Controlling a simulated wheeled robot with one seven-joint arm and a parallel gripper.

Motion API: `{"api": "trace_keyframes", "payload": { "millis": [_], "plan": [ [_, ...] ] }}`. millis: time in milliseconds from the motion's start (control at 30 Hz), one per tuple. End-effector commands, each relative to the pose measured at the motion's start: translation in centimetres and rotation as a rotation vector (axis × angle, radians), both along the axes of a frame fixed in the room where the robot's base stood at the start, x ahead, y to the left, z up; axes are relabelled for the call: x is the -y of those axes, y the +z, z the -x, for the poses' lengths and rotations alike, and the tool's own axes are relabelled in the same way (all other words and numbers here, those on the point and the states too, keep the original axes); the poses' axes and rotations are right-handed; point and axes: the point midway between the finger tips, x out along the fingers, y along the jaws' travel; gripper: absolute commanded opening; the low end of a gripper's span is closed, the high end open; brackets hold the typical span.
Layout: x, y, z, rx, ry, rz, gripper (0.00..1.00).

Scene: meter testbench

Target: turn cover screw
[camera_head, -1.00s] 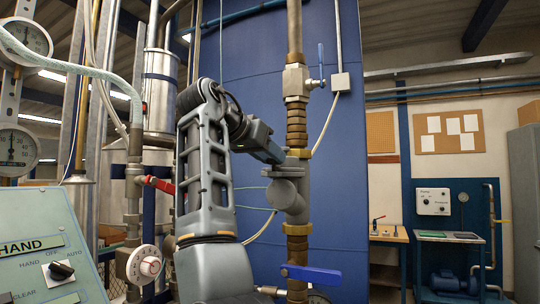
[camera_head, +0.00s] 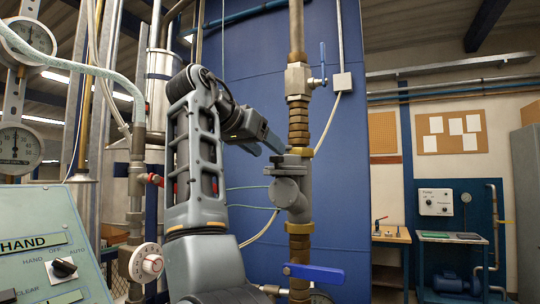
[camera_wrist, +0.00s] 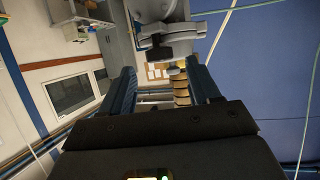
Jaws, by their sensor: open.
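The grey meter body (camera_head: 289,188) sits in the vertical pipe in front of a blue tank, with a round flat face on its left side. In the wrist view, the grey meter body (camera_wrist: 165,12) is beyond the fingertips at the top, with a dark knob-like piece (camera_wrist: 160,52) and a small grey round end (camera_wrist: 176,71) below it. I cannot tell for sure which is the cover screw. My gripper (camera_head: 276,146) is just above and left of the meter. In the wrist view, its fingers (camera_wrist: 160,70) are apart with nothing gripped between them.
Brass pipe fittings (camera_head: 298,122) stand above the meter, and a blue-handled valve (camera_head: 314,273) is below it. A hose-like cable (camera_head: 326,125) runs right of the pipe. A control panel (camera_head: 50,250) and gauges (camera_head: 20,145) stand at left. The space right of the pipe looks open.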

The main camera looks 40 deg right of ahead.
Motion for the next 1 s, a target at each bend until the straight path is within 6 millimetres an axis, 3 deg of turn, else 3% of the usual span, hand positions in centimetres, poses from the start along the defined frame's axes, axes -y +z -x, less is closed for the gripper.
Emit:
{"api": "trace_keyframes", "payload": {
  "millis": [200,333,1000],
  "plan": [
    [-3.2,1.2,0.3,0.001,0.003,0.001,0.61],
    [-4.3,1.7,0.5,-0.001,0.001,0.0,0.61],
    [-4.6,1.9,0.5,-0.001,0.001,0.0,0.61]
  ]
}}
